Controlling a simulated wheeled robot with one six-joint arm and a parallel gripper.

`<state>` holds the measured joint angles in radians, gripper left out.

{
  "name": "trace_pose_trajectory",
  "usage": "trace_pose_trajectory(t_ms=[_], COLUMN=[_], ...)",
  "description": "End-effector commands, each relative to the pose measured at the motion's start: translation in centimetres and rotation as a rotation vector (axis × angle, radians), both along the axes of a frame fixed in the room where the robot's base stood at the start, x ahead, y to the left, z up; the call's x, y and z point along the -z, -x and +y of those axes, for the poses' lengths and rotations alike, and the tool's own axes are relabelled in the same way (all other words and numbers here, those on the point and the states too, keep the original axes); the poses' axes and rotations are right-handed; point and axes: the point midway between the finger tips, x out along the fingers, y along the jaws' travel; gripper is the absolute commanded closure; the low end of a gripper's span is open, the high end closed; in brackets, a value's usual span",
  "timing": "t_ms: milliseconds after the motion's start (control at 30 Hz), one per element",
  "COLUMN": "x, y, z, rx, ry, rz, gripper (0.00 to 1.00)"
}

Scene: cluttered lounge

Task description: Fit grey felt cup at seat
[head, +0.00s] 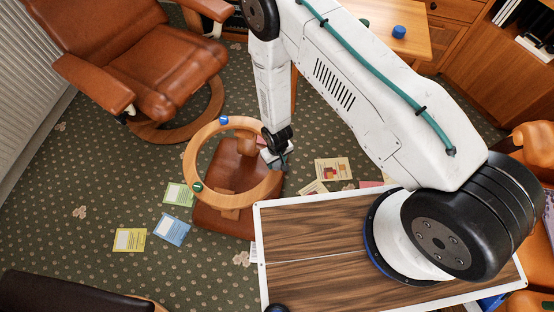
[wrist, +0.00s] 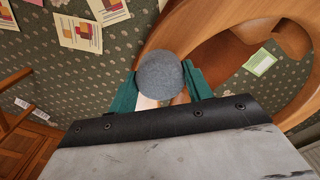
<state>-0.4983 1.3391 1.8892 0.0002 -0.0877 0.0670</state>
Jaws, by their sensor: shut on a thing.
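My gripper (head: 279,162) is at the right side of the pale wooden ring (head: 232,204) of an upturned footstool. In the wrist view its green fingers (wrist: 162,88) are shut on the grey felt cup (wrist: 160,74), a round grey disc facing the camera. The ring (wrist: 190,36) passes just behind and right of the cup there. I cannot tell whether cup and ring touch. A blue cup (head: 224,120) sits at the ring's upper left and a green cup (head: 197,186) at its lower left. The seat under the grey cup is hidden.
The footstool's brown cushion (head: 226,222) rests on the carpet. A brown leather armchair (head: 150,60) stands at the upper left. Several cards, among them a yellow one (head: 130,240), lie on the floor. Another blue piece (head: 398,32) is on the wooden table (head: 412,50) at the back.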

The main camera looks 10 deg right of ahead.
Motion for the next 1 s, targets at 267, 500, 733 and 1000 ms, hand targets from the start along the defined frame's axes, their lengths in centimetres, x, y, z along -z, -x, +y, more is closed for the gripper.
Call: trace_pose_trajectory(t_ms=[267,500,733,1000], x=[0.7,1.3,1.9,2.1], y=[0.1,0.0,0.1,0.0], z=[0.0,0.0,0.0,0.0], rx=[0.000,0.000,0.000,0.000], ry=[0.000,0.000,0.000,0.000], rz=[0.001,0.000,0.001,0.001], gripper=[0.71,0.71,0.71,0.25])
